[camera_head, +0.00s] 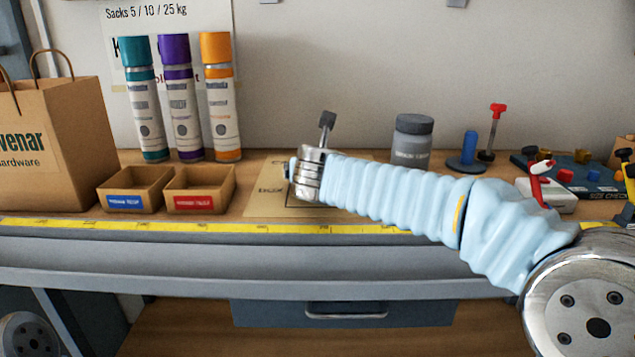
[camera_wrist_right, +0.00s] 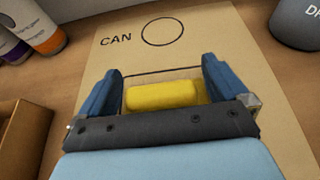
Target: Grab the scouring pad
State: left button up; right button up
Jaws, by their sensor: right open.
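The scouring pad, a yellow block (camera_wrist_right: 162,95), lies on a tan card (camera_wrist_right: 125,57) in the right wrist view, inside a drawn rectangle. My right gripper (camera_wrist_right: 162,70) is open, with one blue finger to the left and one to the right of the pad. Gaps show between the pad and the fingers; its near edge is partly hidden by the gripper body. In the head view my right arm reaches in from the right over the bench, and its wrist hides the pad. My left gripper is not in view.
The card (camera_head: 262,203) also shows in the head view. Two small bins (camera_head: 135,190) and several tubes (camera_head: 180,110) stand left of it, beside a paper bag (camera_head: 60,140). A grey jar (camera_head: 412,138) stands behind my arm. A yellow tape measure strip (camera_head: 200,226) runs along the bench edge.

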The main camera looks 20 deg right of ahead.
jog(key=shift+w, duration=0.1)
jog(key=shift+c, duration=0.5)
jog(key=c, duration=1)
jog(key=shift+o, duration=0.2)
